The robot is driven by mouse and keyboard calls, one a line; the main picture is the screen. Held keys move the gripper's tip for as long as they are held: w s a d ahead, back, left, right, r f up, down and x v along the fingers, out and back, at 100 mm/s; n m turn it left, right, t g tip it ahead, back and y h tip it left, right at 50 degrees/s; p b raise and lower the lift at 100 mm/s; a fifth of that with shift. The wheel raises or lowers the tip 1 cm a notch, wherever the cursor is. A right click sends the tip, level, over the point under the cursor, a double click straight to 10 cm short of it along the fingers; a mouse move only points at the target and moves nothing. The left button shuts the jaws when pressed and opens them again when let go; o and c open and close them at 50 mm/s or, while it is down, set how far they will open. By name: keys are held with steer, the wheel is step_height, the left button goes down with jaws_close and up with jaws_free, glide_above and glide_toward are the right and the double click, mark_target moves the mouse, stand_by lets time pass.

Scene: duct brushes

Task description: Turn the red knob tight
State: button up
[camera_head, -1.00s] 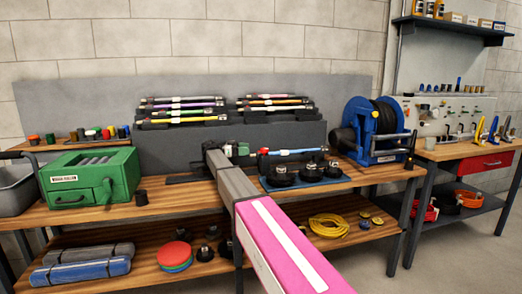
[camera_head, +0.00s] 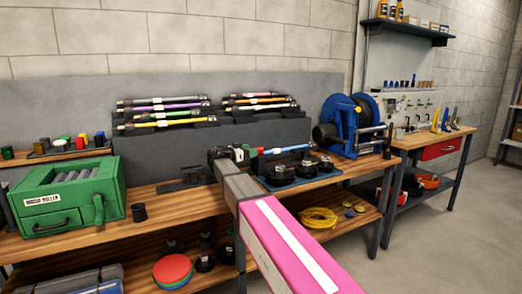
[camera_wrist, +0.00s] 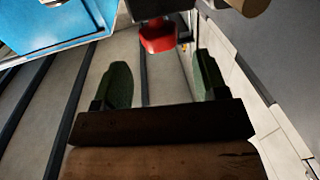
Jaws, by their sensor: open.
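In the wrist view, a red knob-like part (camera_wrist: 157,36) shows ahead of my gripper (camera_wrist: 161,64), nearly between its two dark green finger pads. The pads are wide apart, with nothing held between them. The red part looks beyond the fingertips, and I see no contact. In the head view, my gripper (camera_head: 240,153) is at the left end of a rod with a blue middle (camera_head: 287,149) above the bench. A small red spot shows just right of the gripper; I cannot tell whether it is the same part. My arm hides some of the bench there.
A blue tray (camera_head: 277,187) with black round brush heads lies under the rod. A green roller box (camera_head: 70,200) and a small black cup (camera_head: 139,212) stand left. A blue hose reel (camera_head: 350,125) stands right. Racked rods (camera_head: 165,115) are behind. A blue surface (camera_wrist: 45,30) shows upper left in the wrist view.

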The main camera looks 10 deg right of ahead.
mark_target(260, 148)
steer(key=x, duration=0.6)
steer(key=c, duration=0.9)
